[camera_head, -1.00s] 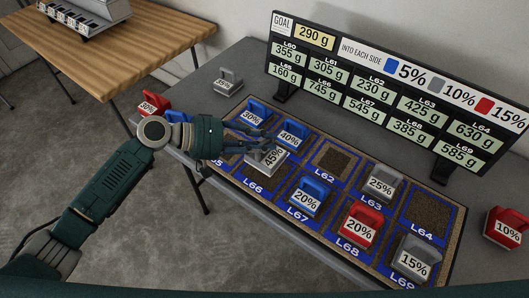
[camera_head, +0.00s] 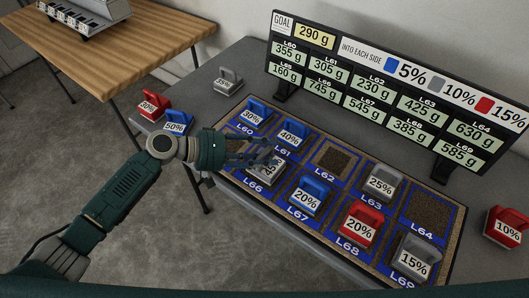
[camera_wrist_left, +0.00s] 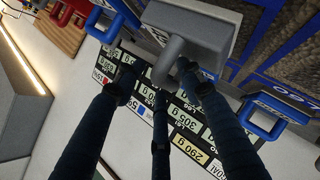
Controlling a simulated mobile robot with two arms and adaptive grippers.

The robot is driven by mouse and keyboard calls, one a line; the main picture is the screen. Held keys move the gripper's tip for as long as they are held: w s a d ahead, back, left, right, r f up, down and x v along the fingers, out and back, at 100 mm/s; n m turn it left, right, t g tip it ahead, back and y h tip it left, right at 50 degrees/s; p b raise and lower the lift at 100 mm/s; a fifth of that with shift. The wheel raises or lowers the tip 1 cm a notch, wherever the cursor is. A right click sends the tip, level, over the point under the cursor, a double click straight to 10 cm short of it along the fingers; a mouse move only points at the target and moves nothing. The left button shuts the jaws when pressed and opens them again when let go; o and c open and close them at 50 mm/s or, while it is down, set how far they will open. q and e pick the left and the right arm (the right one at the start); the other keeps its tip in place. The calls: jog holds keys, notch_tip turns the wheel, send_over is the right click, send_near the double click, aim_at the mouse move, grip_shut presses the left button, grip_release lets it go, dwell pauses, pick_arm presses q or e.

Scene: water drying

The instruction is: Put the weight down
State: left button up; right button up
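The grey 45% weight (camera_head: 264,172) is at cell L66 in the front row of the blue-bordered board (camera_head: 272,222), partly hidden by my fingers. My left gripper (camera_head: 268,158) is over it, with its fingers around the grey handle. In the left wrist view the grey weight (camera_wrist_left: 190,28) shows close up, its handle between the fingertips of my left gripper (camera_wrist_left: 160,78). Whether the weight touches the board cannot be told. My right gripper is not in view.
Blue weights (camera_head: 291,134) stand behind in L60 and L61. A blue 20% weight (camera_head: 308,197) stands to the right in L67. L62 (camera_head: 335,160) and L64 (camera_head: 431,212) hold no weight. The display (camera_head: 385,90) stands at the back.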

pick_arm(q)
jog(key=shift+r, duration=0.15)
jog(key=shift+a, duration=0.4)
jog(key=b+v, duration=0.2)
jog(key=v, duration=0.9)
jog(key=shift+s+r, duration=0.15)
jog(key=shift+a, duration=0.15)
